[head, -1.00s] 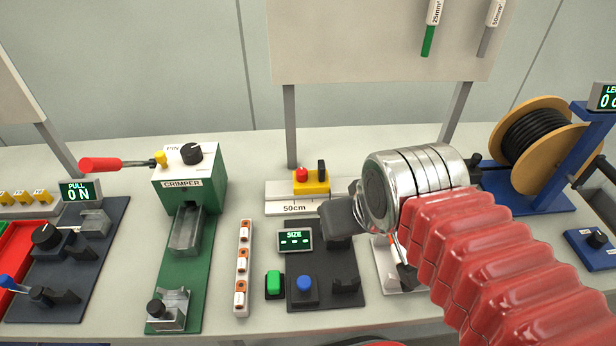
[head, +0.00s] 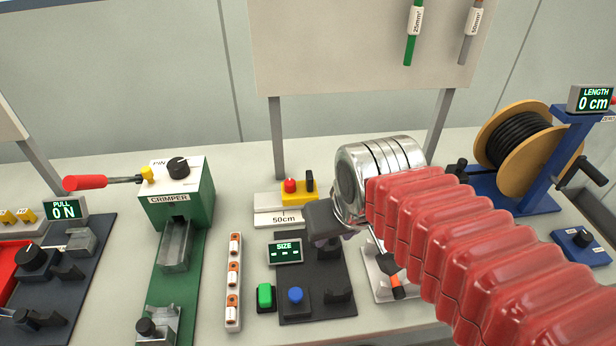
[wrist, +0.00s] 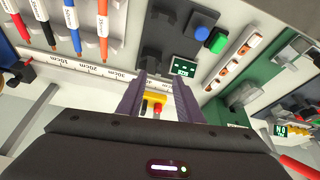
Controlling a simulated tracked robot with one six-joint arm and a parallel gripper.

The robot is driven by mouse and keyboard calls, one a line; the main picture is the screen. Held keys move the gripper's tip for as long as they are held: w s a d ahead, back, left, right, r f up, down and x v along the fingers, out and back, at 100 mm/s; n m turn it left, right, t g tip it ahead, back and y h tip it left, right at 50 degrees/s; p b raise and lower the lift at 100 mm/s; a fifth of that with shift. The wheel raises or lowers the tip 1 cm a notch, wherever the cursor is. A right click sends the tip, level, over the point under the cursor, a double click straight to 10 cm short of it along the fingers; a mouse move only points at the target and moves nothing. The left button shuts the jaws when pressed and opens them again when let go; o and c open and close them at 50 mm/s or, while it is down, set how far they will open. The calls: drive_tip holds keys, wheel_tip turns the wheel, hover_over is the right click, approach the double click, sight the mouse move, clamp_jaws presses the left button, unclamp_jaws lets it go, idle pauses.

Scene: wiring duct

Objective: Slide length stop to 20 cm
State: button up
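The length stop is a yellow block (head: 298,193) with a red knob and a black lever. It sits on the white ruler rail (head: 278,220), just behind the 50cm mark in the head view. My gripper (head: 324,222) hangs just right of it and nearer the camera, covering the rail's further part. In the wrist view, the stop (wrist: 155,97) shows between the two fingers of my gripper (wrist: 158,88), which are apart. The ruler (wrist: 85,68) there shows 10cm, 20cm and 30cm marks to the left of the fingers. Whether the fingers touch the stop cannot be told.
A dark SIZE station (head: 310,280) with green and blue buttons stands in front of the rail. A green crimper (head: 178,200) is to the left. A cable spool (head: 520,140) and a LENGTH display (head: 590,100) reading 0 cm are at right.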

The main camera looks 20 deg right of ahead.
drive_tip(key=m+g, duration=0.1)
approach(309, 175)
drive_tip(key=s+a, duration=0.1)
drive_tip(key=s, duration=0.6)
drive_tip(key=shift+m+t+h, duration=0.3)
drive_tip(key=shift+m+t, duration=0.1)
drive_tip(key=w+r, duration=0.2)
drive_tip(key=w, duration=0.3)
drive_tip(key=shift+w+d+r, duration=0.1)
drive_tip(key=shift+d+r, duration=0.1)
drive_tip(key=shift+r, duration=0.2)
drive_tip(key=shift+f, duration=0.1)
drive_tip(key=x, duration=1.3)
drive_tip(key=shift+w+f, duration=0.15)
drive_tip(key=shift+f, duration=0.15)
drive_tip(key=shift+c, duration=0.4)
clamp_jaws()
